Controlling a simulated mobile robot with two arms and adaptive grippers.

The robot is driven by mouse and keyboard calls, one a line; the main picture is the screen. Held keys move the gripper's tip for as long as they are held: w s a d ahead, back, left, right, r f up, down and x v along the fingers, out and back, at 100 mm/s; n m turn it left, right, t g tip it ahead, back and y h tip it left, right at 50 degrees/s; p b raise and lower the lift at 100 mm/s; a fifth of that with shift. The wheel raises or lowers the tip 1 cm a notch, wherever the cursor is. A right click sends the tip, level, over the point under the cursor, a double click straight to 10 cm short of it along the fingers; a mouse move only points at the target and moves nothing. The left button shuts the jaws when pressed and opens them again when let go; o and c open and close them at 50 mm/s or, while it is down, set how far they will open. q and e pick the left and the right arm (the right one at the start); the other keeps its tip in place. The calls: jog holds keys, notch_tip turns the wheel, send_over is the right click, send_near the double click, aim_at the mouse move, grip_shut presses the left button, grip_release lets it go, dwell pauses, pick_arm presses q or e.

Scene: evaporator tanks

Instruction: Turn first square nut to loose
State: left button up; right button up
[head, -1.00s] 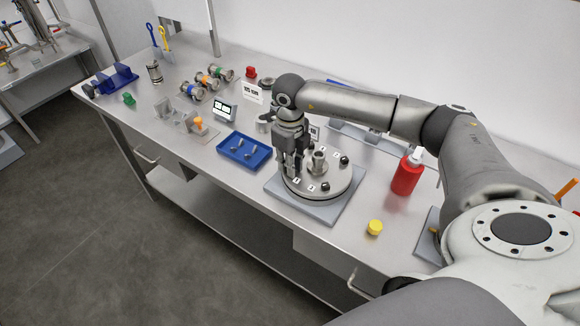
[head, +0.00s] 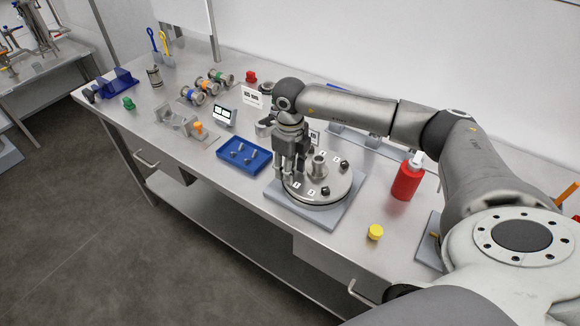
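A round metal flange (head: 332,186) lies on a grey square base plate (head: 338,214) on the bench. It has a short central pipe (head: 319,164), small white number labels, and dark nuts on its top: one at the right (head: 344,166) and one at the front (head: 325,191). My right gripper (head: 291,177) points down at the left part of the flange, fingers close to its surface. The fingers hide that spot, so I cannot see whether a nut is between them. Whether they are open or shut is unclear. My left gripper is out of view.
A blue tray (head: 261,165) with small metal parts is left of the flange. A red bottle (head: 405,182) stands to the right, a yellow cap (head: 376,232) at front right. A small display (head: 224,114) and coloured fittings (head: 208,84) are farther back.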

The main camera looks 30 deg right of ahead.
jog(key=shift+r, duration=0.1)
notch_tip(320, 180, up, 12)
dwell(0.4)
dwell(0.4)
